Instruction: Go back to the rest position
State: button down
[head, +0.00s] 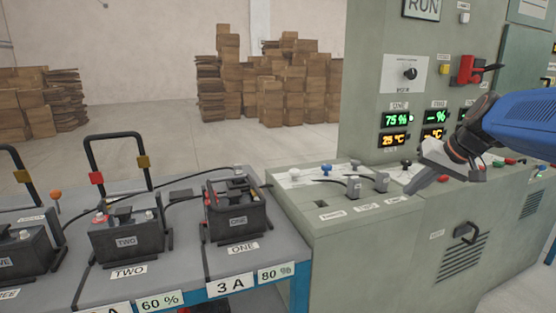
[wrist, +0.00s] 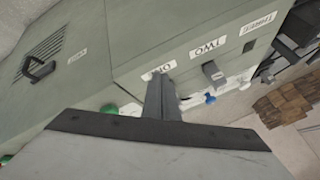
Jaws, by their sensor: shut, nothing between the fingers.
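My gripper (head: 418,186) is at the right in the head view, at the end of my blue arm, above the green console (head: 340,232). It points down and left, apart from the bench batteries. In the wrist view its fingers (wrist: 160,92) are together with nothing between them. Battery ONE (head: 238,212), battery TWO (head: 126,236) and a third battery (head: 22,256) stand on the grey bench. The ONE display (head: 397,120) reads 75 %.
A control panel (head: 372,45) rises behind the console, with a red switch (head: 468,70) and a black knob (head: 410,73).

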jog(key=s+a+f+n+h, duration=0.1)
jog(key=s+a+f, duration=0.1)
jog(key=s+f, duration=0.3)
jog(key=s+a+f+g+h, duration=0.1)
jog(key=s+f, duration=0.5)
jog(key=s, duration=0.6)
jog(key=s+a+f+n+h, duration=0.1)
jog(key=s+a+f, duration=0.3)
jog(key=s, duration=0.5)
jog(key=shift+f+n, duration=0.3)
jog(key=shift+f, duration=0.5)
